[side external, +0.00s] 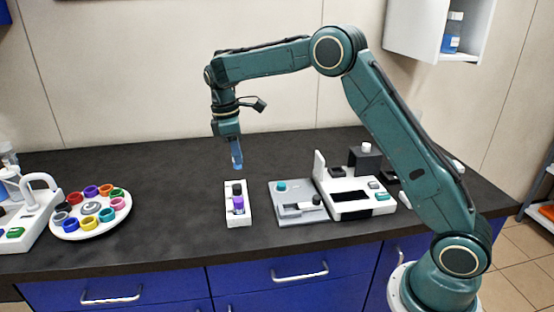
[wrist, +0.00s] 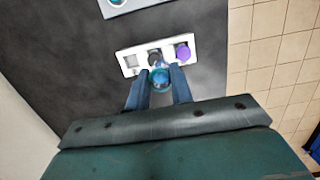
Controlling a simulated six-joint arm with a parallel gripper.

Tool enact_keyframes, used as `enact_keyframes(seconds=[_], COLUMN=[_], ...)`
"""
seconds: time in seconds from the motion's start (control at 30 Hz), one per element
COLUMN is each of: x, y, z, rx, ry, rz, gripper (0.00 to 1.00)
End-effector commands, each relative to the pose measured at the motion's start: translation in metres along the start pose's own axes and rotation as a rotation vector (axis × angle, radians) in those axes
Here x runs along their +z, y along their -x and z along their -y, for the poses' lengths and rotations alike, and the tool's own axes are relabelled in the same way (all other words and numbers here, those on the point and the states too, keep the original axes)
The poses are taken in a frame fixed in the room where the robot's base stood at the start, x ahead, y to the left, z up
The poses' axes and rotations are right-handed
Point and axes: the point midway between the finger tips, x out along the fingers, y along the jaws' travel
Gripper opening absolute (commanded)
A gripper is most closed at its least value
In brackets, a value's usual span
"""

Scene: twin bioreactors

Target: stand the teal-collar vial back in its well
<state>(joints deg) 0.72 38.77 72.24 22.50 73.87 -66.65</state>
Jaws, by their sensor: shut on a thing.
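My gripper (side external: 237,164) points down above the white vial rack (side external: 238,219), clear of it. In the wrist view its two blue fingers (wrist: 158,84) are shut on the teal-collar vial (wrist: 160,76), seen from above as a round teal top. In the side view the vial is a small bluish shape at the fingertips, hard to tell from them. The rack also shows in the wrist view (wrist: 141,50). It has an empty-looking square well (wrist: 132,61) at its left end, a dark-topped spot (wrist: 155,56) in the middle, and a purple-capped vial (wrist: 182,52) at its right end.
A grey and white device (side external: 300,213) with a teal knob stands right of the rack, beside a white instrument (side external: 352,207). A round carousel of coloured rings (side external: 91,227) and a white machine (side external: 32,225) stand left. The counter between carousel and rack is clear.

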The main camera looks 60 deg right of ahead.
Motion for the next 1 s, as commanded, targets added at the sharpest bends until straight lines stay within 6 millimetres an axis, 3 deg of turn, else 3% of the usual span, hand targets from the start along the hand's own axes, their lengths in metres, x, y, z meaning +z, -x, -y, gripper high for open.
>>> enact_keyframes(seconds=[0.6, 1.0], x=[-0.006, -0.007], y=[0.0, -0.001], z=[-0.052, -0.076], rx=[0.073, 0.113], ry=[0.477, 0.745], rz=[0.0, 0.0], gripper=[0.01, 0.01])
